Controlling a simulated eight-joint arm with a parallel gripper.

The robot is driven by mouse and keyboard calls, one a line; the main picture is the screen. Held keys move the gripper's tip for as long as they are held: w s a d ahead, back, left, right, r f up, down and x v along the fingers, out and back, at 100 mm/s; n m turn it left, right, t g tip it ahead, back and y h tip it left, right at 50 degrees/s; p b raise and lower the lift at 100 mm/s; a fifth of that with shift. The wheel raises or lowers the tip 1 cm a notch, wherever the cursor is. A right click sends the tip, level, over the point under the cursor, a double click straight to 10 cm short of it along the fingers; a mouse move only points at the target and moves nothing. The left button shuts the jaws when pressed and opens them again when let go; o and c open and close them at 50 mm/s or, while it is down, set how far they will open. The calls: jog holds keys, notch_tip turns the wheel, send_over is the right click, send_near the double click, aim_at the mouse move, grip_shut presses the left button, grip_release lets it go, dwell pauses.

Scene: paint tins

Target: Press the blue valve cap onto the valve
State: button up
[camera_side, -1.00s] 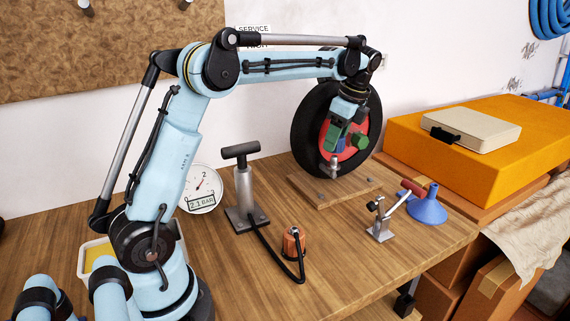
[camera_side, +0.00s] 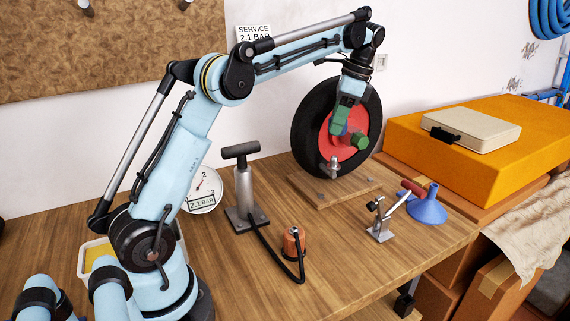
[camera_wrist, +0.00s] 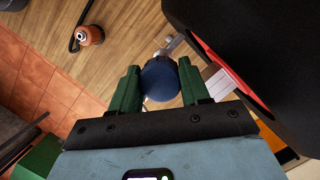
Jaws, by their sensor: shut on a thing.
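My gripper (camera_wrist: 160,88) has green fingers, shut on the blue valve cap (camera_wrist: 160,80) in the wrist view. In the side view my gripper (camera_side: 337,128) points down in front of the wheel (camera_side: 309,133), above the valve; I cannot make out the cap there. The valve (camera_side: 334,164) is a small silvery fitting low on the wheel, apart from the gripper. The wheel has a black tyre, a red disc and a green hub, and stands on a wooden base.
A metal clamp with a red handle (camera_side: 381,225) and blue funnel (camera_side: 427,208) stand right of the wheel. A gauge (camera_side: 201,190) is farther left. The front bench is mostly clear.

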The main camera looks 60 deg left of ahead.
jog(key=shift+r+n, duration=0.4)
jog(key=shift+n, duration=0.2)
jog(key=shift+f, duration=0.15)
send_over(333, 156)
jog(key=shift+w+d+f, duration=0.15)
jog(key=shift+f, duration=2.55)
jog(key=shift+f, duration=2)
jog(key=o, duration=1)
jog(key=shift+c, duration=0.2)
jog(key=shift+v, duration=3.75)
